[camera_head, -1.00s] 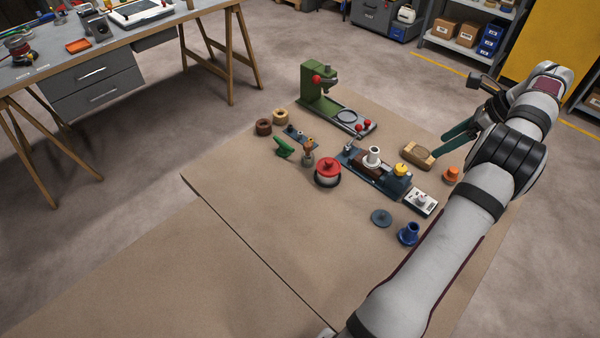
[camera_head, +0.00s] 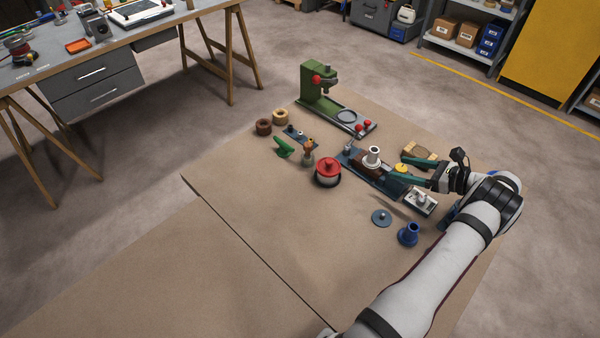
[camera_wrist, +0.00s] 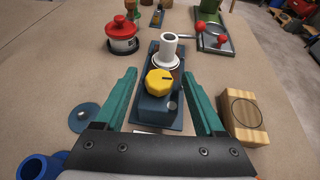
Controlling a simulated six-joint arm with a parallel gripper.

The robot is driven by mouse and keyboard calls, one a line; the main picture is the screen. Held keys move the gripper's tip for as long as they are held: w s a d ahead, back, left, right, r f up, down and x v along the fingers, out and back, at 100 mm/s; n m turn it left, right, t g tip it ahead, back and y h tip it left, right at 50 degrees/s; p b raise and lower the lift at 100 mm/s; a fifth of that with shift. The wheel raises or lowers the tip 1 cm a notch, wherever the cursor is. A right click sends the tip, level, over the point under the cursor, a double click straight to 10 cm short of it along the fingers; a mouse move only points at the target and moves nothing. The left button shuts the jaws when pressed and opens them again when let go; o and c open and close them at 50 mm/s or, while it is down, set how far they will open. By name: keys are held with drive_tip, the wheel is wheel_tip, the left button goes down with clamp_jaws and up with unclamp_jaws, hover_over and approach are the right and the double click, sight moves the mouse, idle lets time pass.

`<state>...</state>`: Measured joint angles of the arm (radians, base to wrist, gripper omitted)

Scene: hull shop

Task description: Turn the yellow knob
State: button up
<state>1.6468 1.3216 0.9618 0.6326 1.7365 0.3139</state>
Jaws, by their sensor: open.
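The yellow knob (camera_wrist: 160,82) sits on top of a dark blue block at the near end of a dark blue base (camera_wrist: 153,116). It has a dark mark on its top. A white flanged cylinder (camera_wrist: 168,48) stands on the same base just beyond it. In the head view the knob (camera_head: 401,168) shows partly between my gripper's fingers. My gripper (camera_wrist: 165,85) is open, with one teal finger on each side of the knob and block. Both fingers look apart from the knob; their exact height relative to it is unclear.
A wooden block (camera_wrist: 244,118) lies close to the right finger. A blue disc (camera_wrist: 84,117) and a blue flanged part (camera_head: 409,234) lie to the left. A red-lidded pot (camera_head: 327,172) and a green press (camera_head: 318,88) stand farther off. The table's front left is clear.

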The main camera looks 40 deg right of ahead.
drive_tip(key=m+h, duration=0.3)
drive_tip(key=h, duration=0.1)
drive_tip(key=shift+a+r+m, duration=0.15)
drive_tip(key=shift+a+m, duration=0.15)
drive_tip(key=a+v, duration=0.1)
drive_tip(key=v, duration=1.5)
drive_tip(key=w+a+r+n+g+y, duration=0.1)
drive_tip(key=w+a+r+n+y, duration=0.2)
drive_tip(key=w+a, duration=0.35)
drive_tip(key=w+a+r+n+g+y, duration=0.1)
drive_tip(key=w+a+r+n+y, duration=0.2)
drive_tip(key=w, duration=0.6)
drive_tip(key=w+a+r+n+g+y, duration=0.1)
drive_tip(key=w+a+n, duration=0.3)
drive_tip(key=a, duration=0.4)
drive_tip(key=w+a+r+n+g+y, duration=0.1)
drive_tip(key=w+a+n+g, duration=0.3)
drive_tip(key=a, duration=0.4)
drive_tip(key=shift+w+a+r+n+y, duration=0.3)
drive_tip(key=shift+r+y, duration=0.1)
drive_tip(key=shift+r, duration=0.4)
